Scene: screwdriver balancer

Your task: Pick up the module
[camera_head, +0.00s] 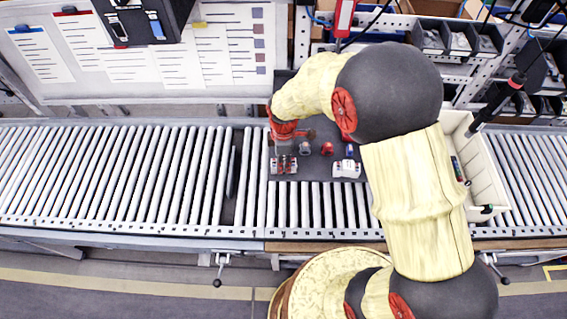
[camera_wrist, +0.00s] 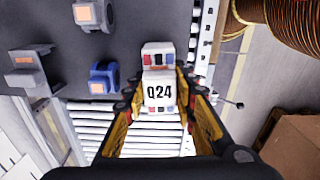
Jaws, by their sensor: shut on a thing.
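The module is a white block with red and blue parts and the label "Q24". It shows in the wrist view (camera_wrist: 159,88) between the two fingers of my gripper (camera_wrist: 160,98). The fingers are shut on its sides. In the head view my gripper is largely hidden by my wrist, above the left end of the dark board (camera_head: 318,172). A red and white block (camera_head: 284,165) shows just below it and appears to be the held module. Whether the module still touches the board I cannot tell.
A second white module (camera_head: 346,169) stands right on the board. Behind are a grey part (camera_head: 305,148), a red part (camera_head: 327,148) and a blue part (camera_head: 349,151). A cream bin (camera_head: 487,180) stands at the right. The rollers (camera_head: 110,170) at left are clear.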

